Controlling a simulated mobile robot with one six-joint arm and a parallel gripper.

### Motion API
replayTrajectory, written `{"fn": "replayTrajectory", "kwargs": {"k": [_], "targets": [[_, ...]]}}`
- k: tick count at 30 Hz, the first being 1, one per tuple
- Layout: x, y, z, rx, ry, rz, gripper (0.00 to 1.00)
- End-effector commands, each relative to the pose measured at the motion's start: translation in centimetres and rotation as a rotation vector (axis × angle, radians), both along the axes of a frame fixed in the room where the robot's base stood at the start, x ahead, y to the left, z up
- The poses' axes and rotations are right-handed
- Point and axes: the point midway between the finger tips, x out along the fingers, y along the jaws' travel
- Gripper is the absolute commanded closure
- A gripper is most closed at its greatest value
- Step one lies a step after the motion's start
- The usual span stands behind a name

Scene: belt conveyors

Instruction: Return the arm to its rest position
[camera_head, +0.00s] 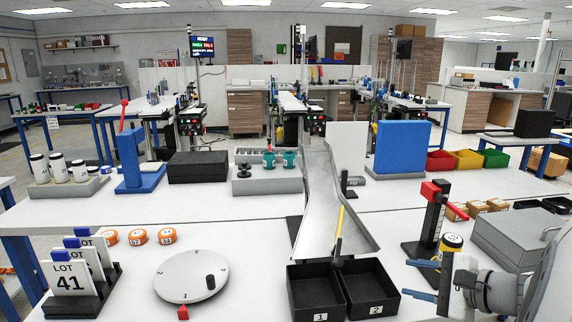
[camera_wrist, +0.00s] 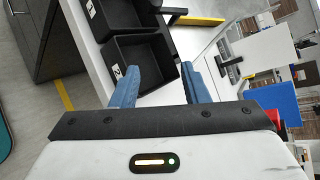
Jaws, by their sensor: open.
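My gripper (camera_head: 421,280) is at the lower right of the head view, with my arm reaching in from the right edge. Its two blue fingers point left and are spread apart with nothing between them. In the wrist view the gripper (camera_wrist: 158,68) shows the same open, empty fingers. Black bin 2 (camera_head: 372,309) lies just left of the fingertips in the head view. Bin 2 also shows beyond the fingers in the wrist view (camera_wrist: 150,87). I cannot tell the gripper's exact height over the table.
A grey case (camera_head: 515,240) stands at right. Bin 1 (camera_head: 318,303), a metal chute (camera_head: 325,215) and a white turntable (camera_head: 190,277) lie further left.

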Motion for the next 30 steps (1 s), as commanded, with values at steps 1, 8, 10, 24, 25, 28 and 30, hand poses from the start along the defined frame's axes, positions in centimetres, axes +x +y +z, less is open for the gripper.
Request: {"fn": "replayTrajectory", "kwargs": {"k": [1,8,10,24,25,28,30], "targets": [[-0.5,2.7,-0.4,-0.065,0.035,0.095,0.59],[-6.0,11.3,-3.8,-0.487,0.174,0.565,0.59],[-7.7,12.5,-4.5,-0.634,0.187,0.699,0.59],[-11.7,12.9,-4.6,-1.362,0.066,1.215,0.59],[-11.7,12.8,-4.6,-1.372,0.063,1.222,0.59],[-11.7,12.8,-4.6,-1.386,0.060,1.227,0.59],[-11.7,12.7,-4.6,-1.384,0.061,1.227,0.59]]}}
